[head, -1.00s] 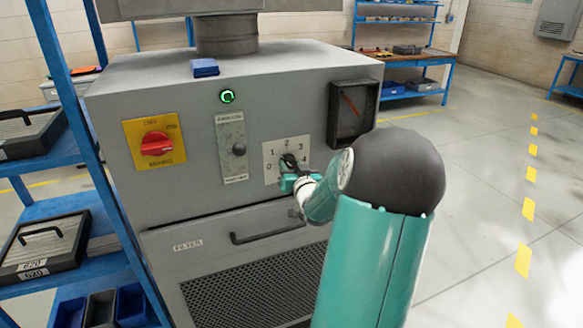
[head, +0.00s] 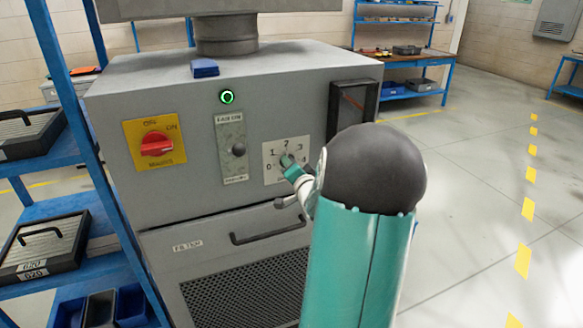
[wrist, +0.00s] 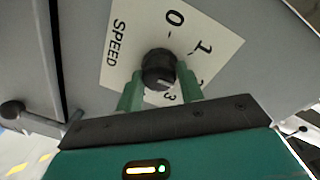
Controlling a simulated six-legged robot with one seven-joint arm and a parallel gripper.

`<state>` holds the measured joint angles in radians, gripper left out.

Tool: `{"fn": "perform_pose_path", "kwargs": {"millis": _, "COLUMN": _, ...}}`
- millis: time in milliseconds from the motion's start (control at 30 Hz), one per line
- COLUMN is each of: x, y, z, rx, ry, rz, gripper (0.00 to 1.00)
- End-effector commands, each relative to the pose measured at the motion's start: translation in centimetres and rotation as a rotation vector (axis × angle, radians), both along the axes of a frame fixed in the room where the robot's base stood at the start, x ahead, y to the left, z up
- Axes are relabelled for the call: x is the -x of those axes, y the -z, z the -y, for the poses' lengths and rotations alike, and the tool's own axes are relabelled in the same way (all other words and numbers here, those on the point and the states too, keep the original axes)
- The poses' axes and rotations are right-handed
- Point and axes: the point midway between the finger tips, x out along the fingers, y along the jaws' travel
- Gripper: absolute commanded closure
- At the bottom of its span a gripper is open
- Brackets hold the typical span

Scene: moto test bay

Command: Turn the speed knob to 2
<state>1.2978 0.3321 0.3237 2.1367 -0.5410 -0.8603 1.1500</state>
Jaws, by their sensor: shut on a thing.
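The black speed knob (wrist: 160,66) sits on a white dial plate (wrist: 125,68) marked SPEED, with 0, 1 and 3 readable in the wrist view. A light mark shows on the knob's lower part, but which number it points at is unclear. My gripper (wrist: 160,80) is shut on the knob, one green finger on each side.
The grey cabinet also carries a red mains switch (head: 157,144), a small panel with a round knob (head: 232,148), a lit green button (head: 227,97) and a dark gauge (head: 352,108). A drawer handle (head: 268,232) juts out below. Blue shelving (head: 62,150) stands on the left.

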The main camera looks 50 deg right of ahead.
Motion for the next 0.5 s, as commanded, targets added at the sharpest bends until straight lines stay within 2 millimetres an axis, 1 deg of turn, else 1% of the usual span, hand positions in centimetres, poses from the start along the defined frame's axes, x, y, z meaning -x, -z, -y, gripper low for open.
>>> {"fn": "perform_pose_path", "kwargs": {"millis": 200, "x": 0.02, "y": -0.08, "z": 0.05, "rx": -0.036, "ry": 0.001, "rz": 0.024, "gripper": 0.85}}
{"fn": "perform_pose_path", "kwargs": {"millis": 500, "x": 0.02, "y": -0.08, "z": 0.06, "rx": -0.041, "ry": 0.001, "rz": 0.027, "gripper": 0.85}}
